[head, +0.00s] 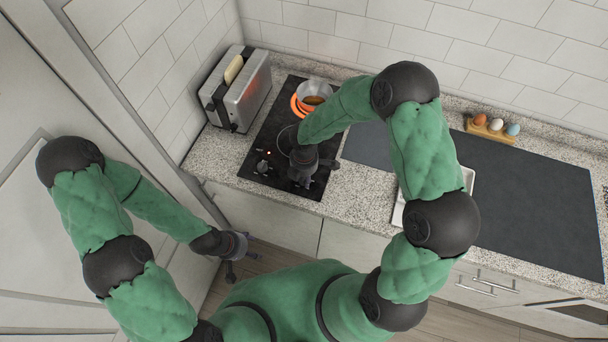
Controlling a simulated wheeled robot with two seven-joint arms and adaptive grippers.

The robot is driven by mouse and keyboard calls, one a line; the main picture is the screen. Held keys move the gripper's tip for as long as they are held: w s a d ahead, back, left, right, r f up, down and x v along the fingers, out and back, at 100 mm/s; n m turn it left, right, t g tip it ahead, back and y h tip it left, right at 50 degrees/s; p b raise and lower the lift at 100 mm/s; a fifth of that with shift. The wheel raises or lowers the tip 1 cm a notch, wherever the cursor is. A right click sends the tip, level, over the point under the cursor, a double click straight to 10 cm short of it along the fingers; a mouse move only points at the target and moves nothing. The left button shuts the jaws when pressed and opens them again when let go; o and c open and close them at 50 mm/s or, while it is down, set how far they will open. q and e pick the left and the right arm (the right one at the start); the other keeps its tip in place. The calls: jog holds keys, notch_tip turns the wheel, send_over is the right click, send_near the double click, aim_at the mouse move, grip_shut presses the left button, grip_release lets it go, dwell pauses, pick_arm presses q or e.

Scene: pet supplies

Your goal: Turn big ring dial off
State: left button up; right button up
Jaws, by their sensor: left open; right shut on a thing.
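The black cooktop (271,132) is set into the speckled counter. Its rear ring (295,104) glows orange under a small pot (314,92) with something brown inside. A dial (262,166) shows at the front left of the cooktop. My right gripper (304,180) reaches down to the front right of the cooktop, at the dial area. It is shut on a dial, which its fingers and wrist mostly hide. My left gripper (238,258) is open and empty, low in front of the cabinets, away from the cooktop.
A toaster (238,88) with bread stands left of the cooktop. A wooden holder with several eggs (490,131) stands at the back right. A dark counter panel (530,200) and a white tray (468,179) lie to the right. My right arm hides part of the cooktop.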

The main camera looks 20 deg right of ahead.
dwell(0.5)
jog(key=o, duration=1.1)
jog(key=shift+o, duration=0.2)
notch_tip(320, 180, up, 12)
